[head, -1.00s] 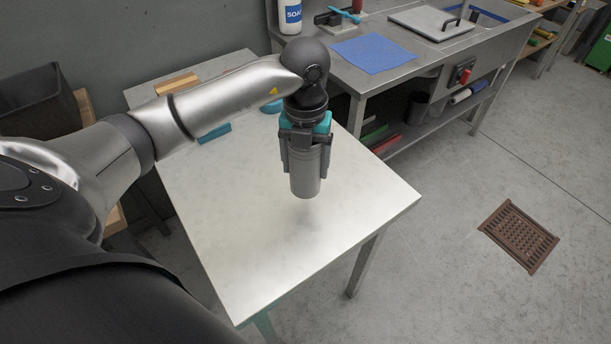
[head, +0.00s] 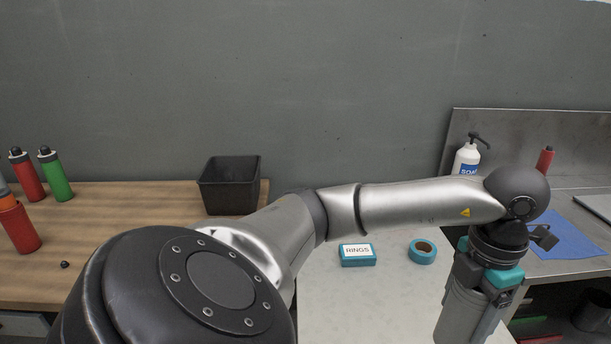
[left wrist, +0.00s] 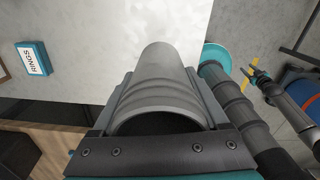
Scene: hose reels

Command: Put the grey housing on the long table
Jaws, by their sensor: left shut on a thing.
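The grey housing (head: 465,315) is a ribbed cylinder held in my left gripper (head: 478,290), whose fingers are shut on its sides. Its lower end is cut off by the bottom edge of the head view. In the left wrist view the housing (left wrist: 165,85) fills the middle and points at a pale table top (left wrist: 95,60). The pale table (head: 350,305) also shows at the bottom of the head view. I cannot tell whether the housing touches it. A small dark pronged part (left wrist: 255,76) in the left wrist view may be my right gripper; its jaws are unclear.
A teal RINGS box (head: 357,257) and a teal tape roll (head: 422,256) lie on the pale table. A wooden bench (head: 120,220) at left bears a black bin (head: 228,188) and several bottles. A steel counter (head: 590,262) with a blue cloth (head: 562,238) stands at right.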

